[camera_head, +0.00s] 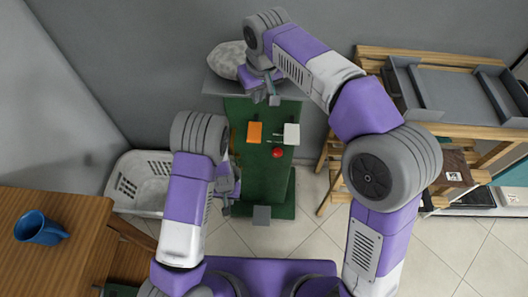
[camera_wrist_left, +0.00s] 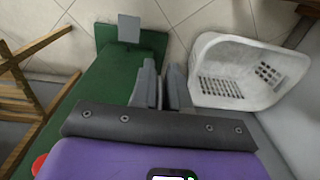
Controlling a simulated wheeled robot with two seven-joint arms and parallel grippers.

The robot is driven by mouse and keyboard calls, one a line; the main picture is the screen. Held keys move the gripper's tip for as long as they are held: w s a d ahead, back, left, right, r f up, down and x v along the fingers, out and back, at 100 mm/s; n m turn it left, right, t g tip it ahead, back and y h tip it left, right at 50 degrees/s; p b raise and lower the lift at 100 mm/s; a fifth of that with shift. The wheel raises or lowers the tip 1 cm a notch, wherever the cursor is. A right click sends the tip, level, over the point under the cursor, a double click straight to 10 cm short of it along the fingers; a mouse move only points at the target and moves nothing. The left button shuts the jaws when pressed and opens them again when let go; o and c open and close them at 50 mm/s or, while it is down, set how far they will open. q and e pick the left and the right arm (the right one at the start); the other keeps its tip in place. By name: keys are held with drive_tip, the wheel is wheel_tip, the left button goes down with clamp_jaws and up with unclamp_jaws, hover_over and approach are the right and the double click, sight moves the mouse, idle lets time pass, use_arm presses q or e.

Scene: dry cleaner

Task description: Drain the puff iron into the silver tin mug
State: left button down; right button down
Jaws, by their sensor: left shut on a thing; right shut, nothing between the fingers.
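The puff iron has a green body (camera_head: 265,170) with a pale padded puff (camera_head: 228,60) at its top. An orange block, a white block and a red knob (camera_head: 278,153) are on its upper part. A grey square pedal (camera_head: 262,215) is at its foot and also shows in the left wrist view (camera_wrist_left: 129,28). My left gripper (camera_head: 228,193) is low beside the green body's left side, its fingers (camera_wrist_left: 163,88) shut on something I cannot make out. My right gripper (camera_head: 273,92) is shut and empty near the puff. I cannot make out a silver tin mug.
A white laundry basket (camera_head: 138,183) stands on the floor left of the iron. A wooden rack with a grey tray (camera_head: 455,88) is at right. Tiled floor is clear at lower right.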

use_arm(q)
drive_tip(key=shift+s+f, duration=0.15)
drive_tip(key=shift+s, duration=1.35)
use_arm(e)
drive_tip(key=shift+f, duration=0.15)
